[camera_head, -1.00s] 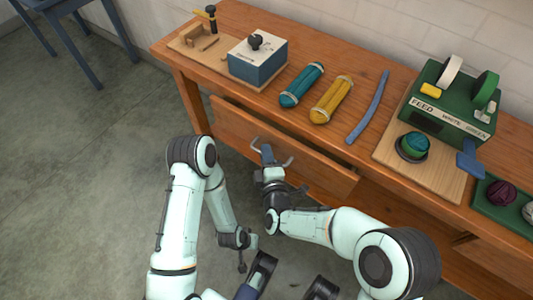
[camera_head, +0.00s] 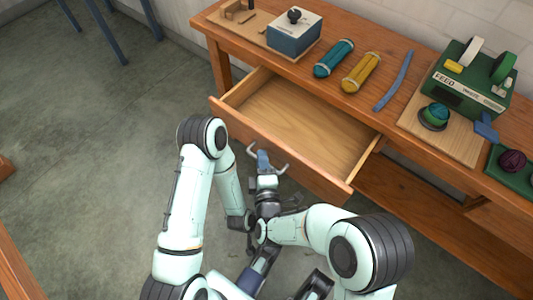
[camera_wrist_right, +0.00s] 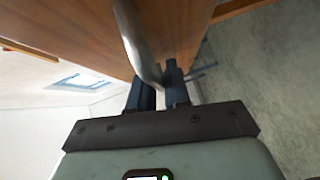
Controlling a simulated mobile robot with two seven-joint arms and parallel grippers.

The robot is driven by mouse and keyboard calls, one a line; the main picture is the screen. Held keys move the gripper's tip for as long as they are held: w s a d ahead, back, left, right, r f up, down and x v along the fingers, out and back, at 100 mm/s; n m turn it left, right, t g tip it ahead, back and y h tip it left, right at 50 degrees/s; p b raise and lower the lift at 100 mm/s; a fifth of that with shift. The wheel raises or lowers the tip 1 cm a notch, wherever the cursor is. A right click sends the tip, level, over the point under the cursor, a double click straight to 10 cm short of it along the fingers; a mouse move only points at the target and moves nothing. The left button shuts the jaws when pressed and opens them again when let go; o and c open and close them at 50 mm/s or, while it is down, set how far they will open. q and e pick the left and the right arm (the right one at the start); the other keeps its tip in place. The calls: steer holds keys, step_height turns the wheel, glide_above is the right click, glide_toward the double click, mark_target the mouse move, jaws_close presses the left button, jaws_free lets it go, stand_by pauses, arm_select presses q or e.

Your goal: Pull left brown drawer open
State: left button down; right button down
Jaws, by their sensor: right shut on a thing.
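The left brown drawer (camera_head: 300,122) stands pulled out from the wooden table, and its bare light-wood inside shows empty in the head view. Its grey bar handle (camera_head: 283,166) is on the front panel. My right gripper (camera_head: 264,163) is at the middle of that handle, shut on it. In the right wrist view the dark fingers (camera_wrist_right: 160,90) close around the curved metal handle (camera_wrist_right: 140,50), with the drawer front beside them. My left arm (camera_head: 187,205) is folded at the left of the drawer. Its gripper cannot be made out clearly among the dark parts below.
On the tabletop are a blue-and-white box (camera_head: 294,33), a teal skein (camera_head: 334,58), a yellow skein (camera_head: 361,72), a blue strip (camera_head: 394,82) and a green feed machine (camera_head: 468,80). Open floor (camera_head: 100,150) lies to the left. A lower shelf (camera_head: 420,200) is at right.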

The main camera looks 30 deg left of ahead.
steer(key=shift+s, duration=0.1)
arm_select(q)
steer(key=shift+s, duration=0.1)
arm_select(e)
steer(key=c, duration=1.2)
jaws_free()
